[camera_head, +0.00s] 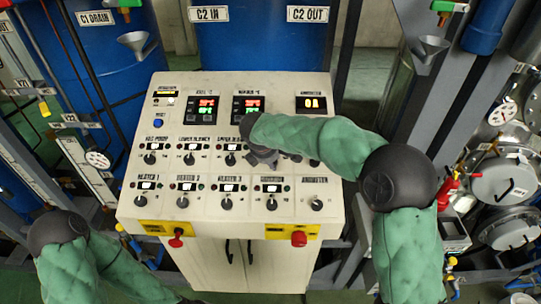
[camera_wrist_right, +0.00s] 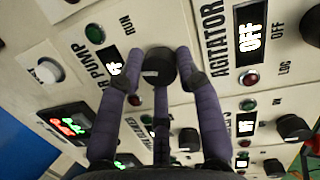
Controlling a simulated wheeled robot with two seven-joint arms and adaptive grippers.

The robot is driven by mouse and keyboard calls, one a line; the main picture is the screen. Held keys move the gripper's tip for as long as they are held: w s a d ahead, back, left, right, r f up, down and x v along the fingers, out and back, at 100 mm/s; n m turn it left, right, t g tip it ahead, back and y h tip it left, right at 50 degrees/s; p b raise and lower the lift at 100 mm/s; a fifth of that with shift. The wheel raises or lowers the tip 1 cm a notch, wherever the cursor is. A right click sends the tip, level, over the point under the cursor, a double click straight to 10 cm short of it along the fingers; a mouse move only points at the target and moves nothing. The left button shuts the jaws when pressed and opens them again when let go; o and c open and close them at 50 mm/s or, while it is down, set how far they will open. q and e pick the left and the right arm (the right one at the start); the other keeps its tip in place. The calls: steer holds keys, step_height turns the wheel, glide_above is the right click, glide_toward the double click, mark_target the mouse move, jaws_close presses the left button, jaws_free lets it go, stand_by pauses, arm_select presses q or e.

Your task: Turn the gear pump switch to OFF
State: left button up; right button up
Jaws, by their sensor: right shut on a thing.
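The gear pump switch is a round black knob (camera_wrist_right: 159,66) on the cream panel, beside lettering that reads "R PUMP" with its start hidden. My right gripper's purple fingers (camera_wrist_right: 160,62) are closed around the knob in the right wrist view. The small lit display (camera_wrist_right: 113,64) beside it is partly covered by a finger, so its word cannot be read surely. In the head view my right gripper (camera_head: 265,158) is against the panel's middle row and hides the knob. My left arm shows at lower left, but its gripper is out of view.
The control panel (camera_head: 140,207) carries several similar knobs, lamps and displays close around my right gripper. The agitator display (camera_wrist_right: 250,33) reads OFF. Two red emergency buttons (camera_head: 299,239) (camera_head: 176,241) sit on the front edge. Blue drums (camera_head: 262,40) stand behind; pipes and frames flank the panel.

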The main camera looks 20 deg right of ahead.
steer(key=shift+s+d+f+n+p, duration=0.15)
steer(key=shift+n+p, duration=0.3)
steer(key=shift+n, duration=0.55)
steer(key=shift+d+r+n+p, duration=0.1)
steer(key=shift+n+p, duration=0.35)
steer(key=shift+n, duration=0.55)
steer(key=shift+t, duration=0.3)
steer(key=o, duration=1.1)
steer(key=shift+d, duration=0.3)
steer(key=shift+a+r, duration=0.25)
steer(key=shift+a, duration=0.1)
steer(key=v, duration=1.1)
steer(key=shift+s+d+r, duration=0.15)
steer(key=shift+d, duration=0.05)
